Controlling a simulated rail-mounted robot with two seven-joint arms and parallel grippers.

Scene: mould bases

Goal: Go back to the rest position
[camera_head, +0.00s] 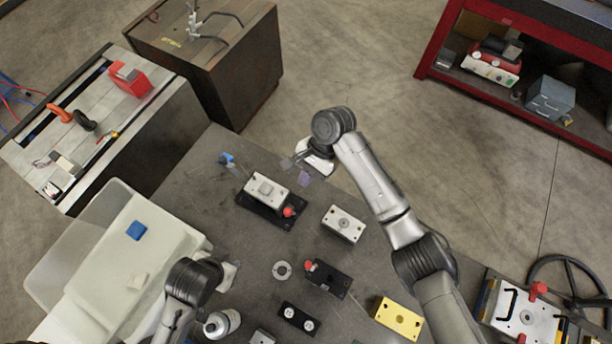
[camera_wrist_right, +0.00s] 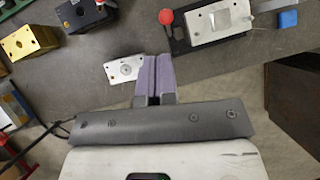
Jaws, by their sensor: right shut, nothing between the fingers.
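My right gripper (camera_head: 304,177) is over the far edge of the dark table (camera_head: 215,160), with its arm reaching up from the lower right. In the right wrist view its two purple fingers (camera_wrist_right: 153,80) are together with nothing between them. A small white block (camera_wrist_right: 125,68) lies beyond the fingertips, beside them in the picture. My left arm is at the bottom left of the head view, with its wrist near the white bin; its fingers are not clear, so I cannot tell their state.
A white mould on a black base with a red knob (camera_head: 258,212), a white block (camera_head: 343,223), a black block (camera_head: 328,277) and a yellow block (camera_head: 398,318) lie on the table. A white bin (camera_head: 92,285) stands left; a red shelf (camera_head: 440,40) stands back right.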

